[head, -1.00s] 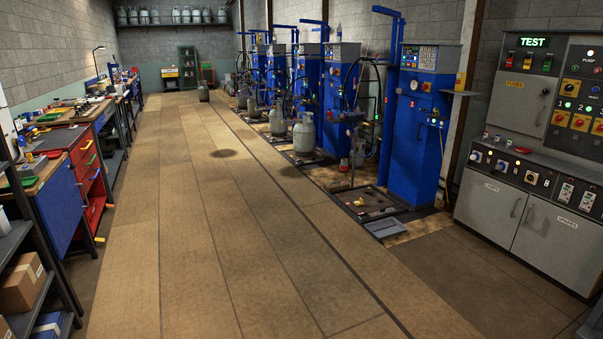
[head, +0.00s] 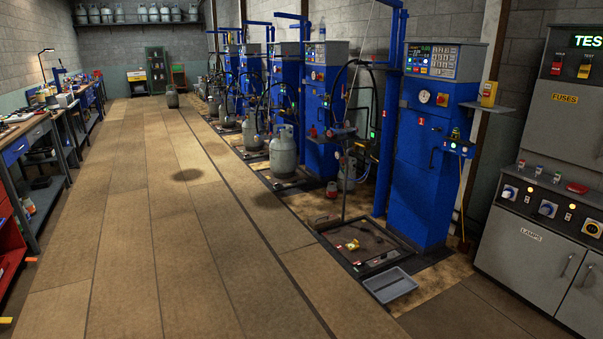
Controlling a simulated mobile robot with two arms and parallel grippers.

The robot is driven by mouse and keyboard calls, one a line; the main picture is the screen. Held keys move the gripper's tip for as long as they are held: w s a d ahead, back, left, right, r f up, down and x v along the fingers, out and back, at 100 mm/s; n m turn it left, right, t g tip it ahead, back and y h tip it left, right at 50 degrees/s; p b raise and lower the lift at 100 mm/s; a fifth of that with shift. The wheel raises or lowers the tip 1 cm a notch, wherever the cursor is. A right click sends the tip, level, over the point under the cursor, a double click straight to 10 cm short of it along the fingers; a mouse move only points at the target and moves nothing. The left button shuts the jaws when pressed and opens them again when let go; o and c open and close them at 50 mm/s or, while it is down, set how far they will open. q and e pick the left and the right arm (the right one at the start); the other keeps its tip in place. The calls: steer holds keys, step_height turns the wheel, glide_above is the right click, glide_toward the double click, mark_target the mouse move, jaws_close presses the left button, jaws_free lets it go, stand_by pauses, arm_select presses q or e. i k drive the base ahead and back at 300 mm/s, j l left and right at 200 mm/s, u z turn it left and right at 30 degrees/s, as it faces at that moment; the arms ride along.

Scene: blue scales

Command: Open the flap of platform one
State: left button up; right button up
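The nearest scale platform (head: 335,236) is a dark square frame low on the floor, in front of the nearest blue scale cabinet (head: 424,165). A small yellow object (head: 352,245) lies on it. A thin rod stands up from it. A grey, shallow rectangular piece (head: 390,285) lies at its front edge; it looks like a flap or a tray, and I cannot tell which. No number marking the platform as one is readable. Neither of my grippers shows in the head view.
A grey control cabinet (head: 535,240) stands at the right. More blue scales with grey gas cylinders (head: 283,152) line the wall behind. Workbenches (head: 35,140) and a red drawer unit (head: 10,235) stand at the left.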

mark_target(319, 221)
steer(key=i, duration=2.7)
